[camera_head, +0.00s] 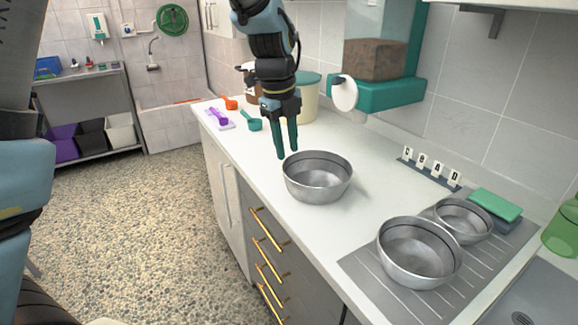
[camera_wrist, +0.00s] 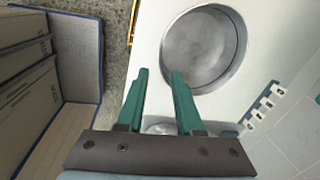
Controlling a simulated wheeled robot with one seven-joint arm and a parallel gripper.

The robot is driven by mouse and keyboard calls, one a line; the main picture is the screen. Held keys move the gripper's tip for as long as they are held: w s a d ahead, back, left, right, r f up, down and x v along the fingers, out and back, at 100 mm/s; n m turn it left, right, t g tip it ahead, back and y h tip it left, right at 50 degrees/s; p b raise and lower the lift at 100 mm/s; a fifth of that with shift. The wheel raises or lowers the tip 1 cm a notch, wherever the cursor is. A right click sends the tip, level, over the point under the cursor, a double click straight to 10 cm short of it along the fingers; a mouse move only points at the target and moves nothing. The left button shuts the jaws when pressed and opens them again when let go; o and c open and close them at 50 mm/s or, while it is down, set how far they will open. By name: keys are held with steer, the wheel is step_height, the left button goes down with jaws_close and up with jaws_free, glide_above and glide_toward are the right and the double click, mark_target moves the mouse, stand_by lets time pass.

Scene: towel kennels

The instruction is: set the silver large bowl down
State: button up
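Three silver bowls are in the head view. One large bowl (camera_head: 318,180) stands upright on the white counter (camera_head: 345,225), and it also shows in the wrist view (camera_wrist: 204,48). Another large bowl (camera_head: 418,255) and a smaller bowl (camera_head: 462,218) stand on the grooved drainboard. My gripper (camera_head: 287,154) points down at the left rim of the bowl on the counter. Its two green fingers are apart with nothing held between them. In the wrist view one fingertip overlaps the bowl's rim; I cannot tell whether it touches.
The drainboard (camera_head: 365,270) lies at the near right. A letter sign (camera_head: 430,172) and a green sponge (camera_head: 495,205) are along the wall side. Purple (camera_head: 218,116) and green (camera_head: 251,121) scoops lie at the far end. Bare counter surrounds the middle bowl.

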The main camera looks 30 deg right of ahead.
steer(key=shift+a+r, duration=0.1)
steer(key=shift+r, duration=0.65)
steer(key=shift+a, duration=0.1)
steer(key=w+a+f+n, duration=0.1)
steer(key=w+a+n, duration=0.3)
steer(key=a+n, duration=0.4)
steer(key=w+a+f+n, duration=0.1)
steer(key=w+a+n, duration=0.4)
steer(key=a, duration=0.5)
steer(key=s+a+f+n, duration=0.1)
steer(key=s+a+n, duration=0.2)
steer(key=a+n, duration=0.7)
steer(key=s+a+f+n+t+y, duration=0.1)
steer(key=s+a+f+n, duration=0.1)
steer(key=a+n, duration=0.8)
steer(key=shift+s+a+f+y, duration=0.15)
steer(key=shift+s+a+y, duration=0.25)
steer(key=shift+a, duration=0.7)
